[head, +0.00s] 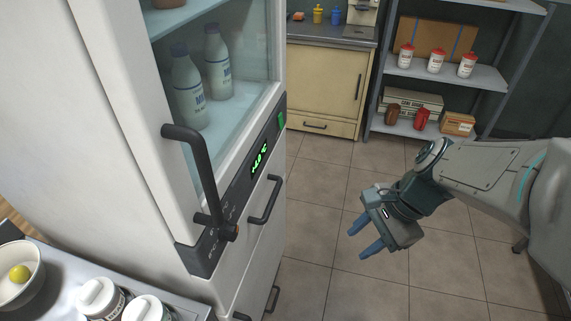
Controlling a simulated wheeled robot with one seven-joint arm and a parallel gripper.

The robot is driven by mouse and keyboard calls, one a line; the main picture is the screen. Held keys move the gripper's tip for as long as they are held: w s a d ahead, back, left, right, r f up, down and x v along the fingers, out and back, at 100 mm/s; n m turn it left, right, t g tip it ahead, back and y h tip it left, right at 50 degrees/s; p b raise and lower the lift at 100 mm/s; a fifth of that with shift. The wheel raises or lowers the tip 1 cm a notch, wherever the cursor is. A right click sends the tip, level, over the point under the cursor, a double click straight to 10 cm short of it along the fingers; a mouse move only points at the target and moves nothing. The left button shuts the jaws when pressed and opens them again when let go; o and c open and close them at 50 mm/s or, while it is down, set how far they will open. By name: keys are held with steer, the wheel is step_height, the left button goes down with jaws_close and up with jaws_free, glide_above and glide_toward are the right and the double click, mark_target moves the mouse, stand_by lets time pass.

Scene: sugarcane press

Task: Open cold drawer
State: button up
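A tall white refrigerator (110,140) stands at the left. Below its control panel (250,165) with a green display is a white drawer front with a dark bar handle (266,201). The front looks closed, flush with the cabinet. Lower down, another dark handle (272,299) shows near the bottom edge. I cannot tell which of these fronts is the cold drawer. My gripper (363,239) is right of the refrigerator, apart from it, over the tiled floor. Its two blue fingers are spread and empty, pointing left toward the drawer handles.
The glass door with a long dark handle (196,165) is shut, with milk bottles (188,88) behind it. A counter with a bowl (18,275) and white jars is at bottom left. A wooden cabinet (322,85) and shelves (440,72) stand behind. The floor between is clear.

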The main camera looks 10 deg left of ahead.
steer(key=w+a+f+m+g+y+b, duration=0.1)
steer(key=w+a+f+m+y+b, duration=0.3)
steer(key=m, duration=0.3)
steer(key=m+t+y+b, duration=0.3)
steer(key=m+y+b, duration=0.3)
steer(key=m, duration=1.2)
glide_toward(271, 201)
steer(key=shift+y, duration=0.4)
steer(key=x, duration=0.3)
steer(key=f+b+x, duration=0.1)
steer(key=x, duration=0.6)
steer(key=shift+s+f, duration=0.1)
steer(key=shift+f, duration=0.25)
jaws_close()
